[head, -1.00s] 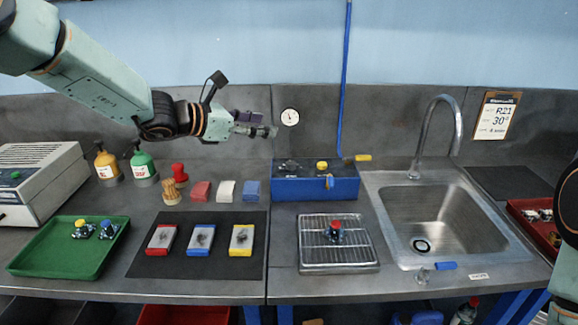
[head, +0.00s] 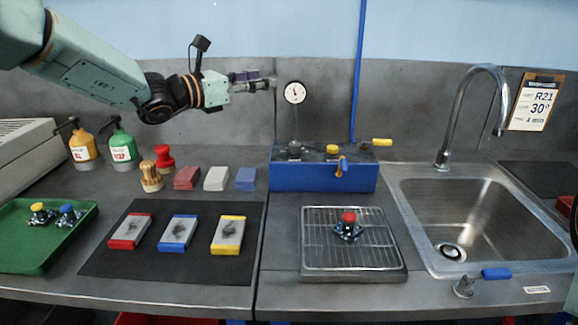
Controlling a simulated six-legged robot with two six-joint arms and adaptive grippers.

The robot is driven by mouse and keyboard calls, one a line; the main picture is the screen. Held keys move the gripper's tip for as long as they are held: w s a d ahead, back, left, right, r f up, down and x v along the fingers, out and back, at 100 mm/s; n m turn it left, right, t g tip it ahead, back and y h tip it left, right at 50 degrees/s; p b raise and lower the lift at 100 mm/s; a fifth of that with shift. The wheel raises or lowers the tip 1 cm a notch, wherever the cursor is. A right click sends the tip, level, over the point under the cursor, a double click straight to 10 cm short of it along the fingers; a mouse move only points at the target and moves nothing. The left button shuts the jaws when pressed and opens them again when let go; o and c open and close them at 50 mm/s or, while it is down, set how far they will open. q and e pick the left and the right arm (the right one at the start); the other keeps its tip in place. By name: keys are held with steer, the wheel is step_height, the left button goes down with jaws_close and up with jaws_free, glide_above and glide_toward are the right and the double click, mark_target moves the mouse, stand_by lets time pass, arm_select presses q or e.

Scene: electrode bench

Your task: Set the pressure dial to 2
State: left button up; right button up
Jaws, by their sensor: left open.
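A round white pressure gauge (head: 295,92) with a dark needle stands on a thin stem above the blue box (head: 322,179). Its numbers are too small to read. On the box top are a yellow knob (head: 333,149) and a dark fitting (head: 295,150) under the gauge. Which part is the dial is not clear. My left gripper (head: 268,82) is open and empty, raised left of the gauge and apart from the box. My right gripper is out of view.
A wire rack (head: 378,255) holding a red-topped electrode (head: 348,226) stands before the box. A sink (head: 480,215) with a tall tap is right. Left are coloured blocks, stamps, bottles, a dark mat (head: 100,268) and a green tray (head: 25,255). A blue pipe (head: 357,70) rises behind.

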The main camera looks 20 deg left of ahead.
arm_select(q)
steer(key=b, duration=1.7)
glide_toward(290, 148)
steer(key=w, duration=0.1)
steer(key=b+x, duration=0.2)
steer(key=x, duration=0.4)
steer(key=shift+w+d+f, duration=0.1)
steer(key=shift+w+d, duration=0.05)
steer(key=shift+d, duration=0.3)
steer(key=shift+x, duration=0.9)
steer(key=shift+c, duration=0.4)
